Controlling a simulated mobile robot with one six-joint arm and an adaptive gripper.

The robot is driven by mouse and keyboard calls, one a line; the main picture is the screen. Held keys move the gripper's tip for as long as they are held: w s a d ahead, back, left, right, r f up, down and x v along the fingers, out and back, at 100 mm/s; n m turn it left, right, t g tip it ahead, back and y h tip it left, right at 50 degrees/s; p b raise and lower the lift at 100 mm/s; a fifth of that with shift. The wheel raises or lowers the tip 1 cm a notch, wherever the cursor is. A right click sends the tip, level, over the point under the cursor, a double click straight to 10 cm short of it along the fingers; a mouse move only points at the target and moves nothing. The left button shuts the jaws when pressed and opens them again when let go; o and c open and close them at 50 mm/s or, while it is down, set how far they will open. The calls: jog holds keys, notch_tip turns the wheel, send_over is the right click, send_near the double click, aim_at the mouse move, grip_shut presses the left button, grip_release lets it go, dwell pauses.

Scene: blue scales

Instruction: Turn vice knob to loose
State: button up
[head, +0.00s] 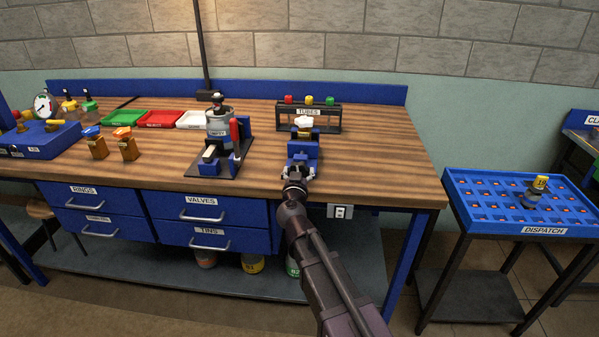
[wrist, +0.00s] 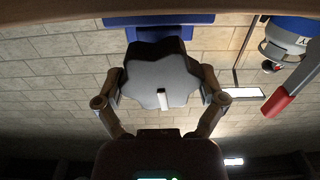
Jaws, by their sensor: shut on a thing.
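The blue vice (head: 303,152) stands at the front edge of the wooden workbench. A white-topped piece with a yellow band (head: 303,123) shows at its top. My gripper (head: 296,181) is at the front of the vice, where it and my arm hide most of the knob in the head view. In the wrist view the dark lobed vice knob (wrist: 150,75) fills the middle, with a short white mark on its face pointing downward in the picture. My gripper (wrist: 160,88) is shut on the knob, one finger on each side.
A can press with a red handle (head: 219,135) stands left of the vice. A tubes rack (head: 309,112) is behind it. Coloured trays (head: 155,118) lie further left. A blue dispatch tray (head: 480,207) is on a separate stand at right. Bare benchtop lies right of the vice.

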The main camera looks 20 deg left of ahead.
jog(key=shift+n, duration=0.4)
jog(key=n, duration=0.9)
jog(key=shift+w+a+n, duration=0.1)
jog(key=shift+a+n, duration=0.05)
jog(key=shift+n, duration=0.25)
dwell(0.4)
jog(key=o, duration=0.8)
jog(key=v, duration=1.2)
jog(key=shift+f, duration=0.1)
